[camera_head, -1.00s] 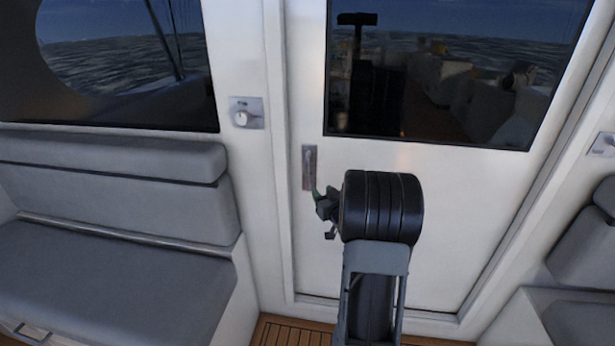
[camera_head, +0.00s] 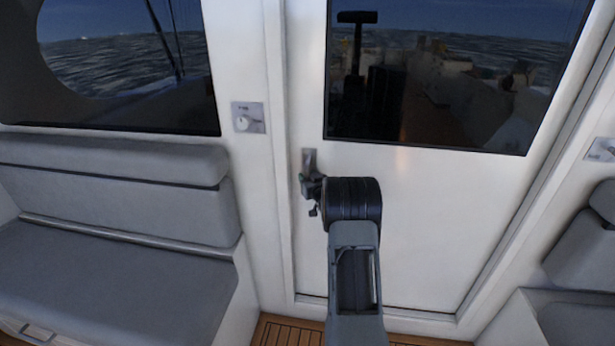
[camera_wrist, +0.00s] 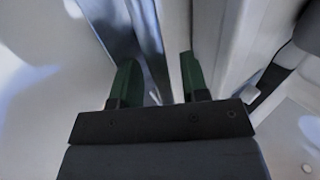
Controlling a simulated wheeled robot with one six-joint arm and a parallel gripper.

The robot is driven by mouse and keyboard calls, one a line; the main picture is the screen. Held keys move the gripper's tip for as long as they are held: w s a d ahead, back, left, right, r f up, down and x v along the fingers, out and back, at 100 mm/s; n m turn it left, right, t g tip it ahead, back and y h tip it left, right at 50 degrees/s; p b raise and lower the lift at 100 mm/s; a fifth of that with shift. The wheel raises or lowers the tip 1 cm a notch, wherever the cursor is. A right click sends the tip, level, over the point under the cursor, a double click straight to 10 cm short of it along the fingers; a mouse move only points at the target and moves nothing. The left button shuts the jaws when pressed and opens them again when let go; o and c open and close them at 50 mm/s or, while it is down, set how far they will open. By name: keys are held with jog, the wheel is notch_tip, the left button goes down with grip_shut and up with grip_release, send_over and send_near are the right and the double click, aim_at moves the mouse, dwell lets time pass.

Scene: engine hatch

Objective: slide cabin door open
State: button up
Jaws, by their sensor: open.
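The white cabin door (camera_head: 430,225) stands in its frame with a dark window in its upper half, and looks shut. Its metal handle plate (camera_head: 309,160) is at the door's left edge, with its lower part hidden behind my gripper. My gripper (camera_head: 308,186) is at the handle plate in the head view. In the wrist view my gripper (camera_wrist: 160,80) shows two green fingers held apart, with a pale upright strip and metal parts between and beyond them. I cannot tell whether the fingers touch the handle.
A grey padded bench (camera_head: 110,270) stands left of the door. A second grey seat (camera_head: 585,240) is at the right. A small latch plate (camera_head: 247,118) is on the wall left of the door. Wooden floor (camera_head: 290,332) shows below.

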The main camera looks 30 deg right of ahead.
jog(key=shift+w, duration=0.25)
jog(key=shift+c, duration=0.2)
grip_shut()
dwell(0.3)
